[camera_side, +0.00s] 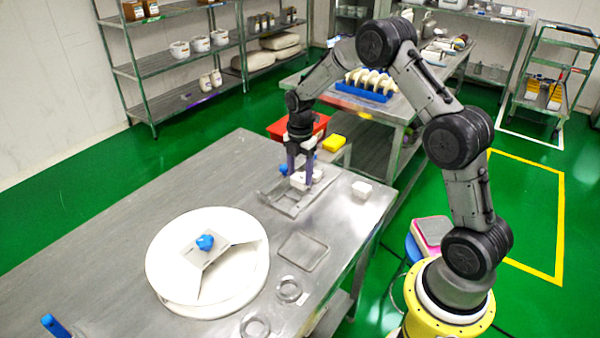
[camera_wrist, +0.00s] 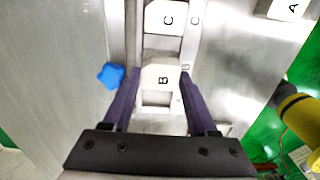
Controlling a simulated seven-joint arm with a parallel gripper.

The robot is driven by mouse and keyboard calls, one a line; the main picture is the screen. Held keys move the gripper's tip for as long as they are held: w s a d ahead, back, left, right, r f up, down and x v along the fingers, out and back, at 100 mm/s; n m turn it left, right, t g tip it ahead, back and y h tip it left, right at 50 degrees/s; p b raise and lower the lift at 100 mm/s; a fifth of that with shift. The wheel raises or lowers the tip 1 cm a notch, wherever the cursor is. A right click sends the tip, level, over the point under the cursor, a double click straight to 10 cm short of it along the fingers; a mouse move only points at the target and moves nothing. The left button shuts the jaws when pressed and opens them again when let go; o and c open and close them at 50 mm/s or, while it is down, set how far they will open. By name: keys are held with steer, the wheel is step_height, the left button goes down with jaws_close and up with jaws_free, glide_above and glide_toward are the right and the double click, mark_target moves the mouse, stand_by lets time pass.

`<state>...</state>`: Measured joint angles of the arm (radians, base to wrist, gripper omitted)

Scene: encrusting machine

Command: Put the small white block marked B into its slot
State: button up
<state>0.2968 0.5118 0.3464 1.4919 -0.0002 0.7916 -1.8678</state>
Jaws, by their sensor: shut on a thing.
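The small white block marked B (camera_wrist: 162,78) is between the purple fingers of my gripper (camera_wrist: 160,74), which is shut on it. In the side view my gripper (camera_side: 301,178) is at the metal slotted tray (camera_side: 283,201). The tray's own letter B (camera_wrist: 186,68) shows just right of the block. Block B is over the tray's channel, with an open part of it (camera_wrist: 160,98) visible on the near side. I cannot tell whether the block touches the tray floor. The block marked C (camera_wrist: 165,18) lies in the tray beside the tray's letter C.
The white block marked A (camera_wrist: 288,8) is on the table, right of the tray; it also shows in the side view (camera_side: 361,190). A blue knob (camera_wrist: 111,76) is left of the tray. A round white disc (camera_side: 165,262) and metal rings (camera_side: 289,290) lie nearer the camera.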

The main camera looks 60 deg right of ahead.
steer(key=shift+f, duration=1.15)
stand_by(1.3)
steer(key=o, duration=1.5)
steer(key=shift+c, duration=0.2)
steer(key=c, duration=0.3)
steer(key=shift+o, duration=1.2)
steer(key=shift+w, duration=0.1)
steer(key=shift+r, duration=0.15)
